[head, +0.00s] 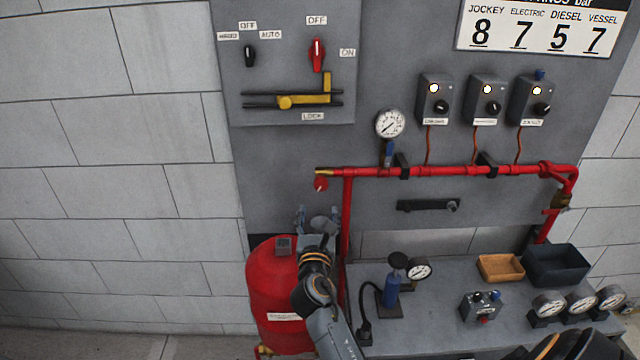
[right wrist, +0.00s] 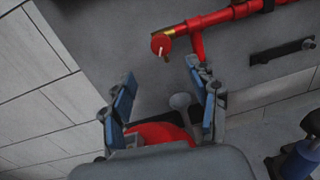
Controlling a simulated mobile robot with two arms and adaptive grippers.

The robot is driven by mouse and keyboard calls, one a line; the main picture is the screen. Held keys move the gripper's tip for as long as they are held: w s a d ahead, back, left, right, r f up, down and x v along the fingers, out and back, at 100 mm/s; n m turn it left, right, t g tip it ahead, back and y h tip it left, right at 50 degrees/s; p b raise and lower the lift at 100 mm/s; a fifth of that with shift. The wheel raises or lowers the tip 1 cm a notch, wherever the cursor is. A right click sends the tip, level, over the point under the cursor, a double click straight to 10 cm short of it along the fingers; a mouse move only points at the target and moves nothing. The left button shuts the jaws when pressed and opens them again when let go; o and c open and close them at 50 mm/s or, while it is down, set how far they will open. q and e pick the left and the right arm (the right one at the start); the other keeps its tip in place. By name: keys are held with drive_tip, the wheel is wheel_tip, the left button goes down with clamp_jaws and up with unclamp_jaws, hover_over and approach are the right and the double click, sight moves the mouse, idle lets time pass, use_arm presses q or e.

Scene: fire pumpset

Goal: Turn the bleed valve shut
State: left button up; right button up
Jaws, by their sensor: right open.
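The bleed valve appears to be the small round red knob (head: 320,183) under the brass end of the red pipe; a pale mark crosses its face. It also shows in the right wrist view (right wrist: 161,45), beyond the fingertips. My right gripper (head: 317,212) is below the knob in the head view, pointing up toward the panel. In the right wrist view its two blue-padded fingers (right wrist: 160,74) are spread wide with nothing between them, and the knob is apart from them. My left gripper is in neither view.
The red pipe (head: 455,170) runs right from the knob, with a vertical leg (head: 347,215) close beside my right gripper. A red tank (head: 275,295) stands below. A bench (head: 430,325) with gauges, trays and a blue pump (head: 391,290) is at right. Left is bare wall.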

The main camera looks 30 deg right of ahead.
sight(321, 185)
drive_tip(key=x, duration=1.3)
drive_tip(key=shift+p, duration=0.35)
drive_tip(key=c, duration=1.2)
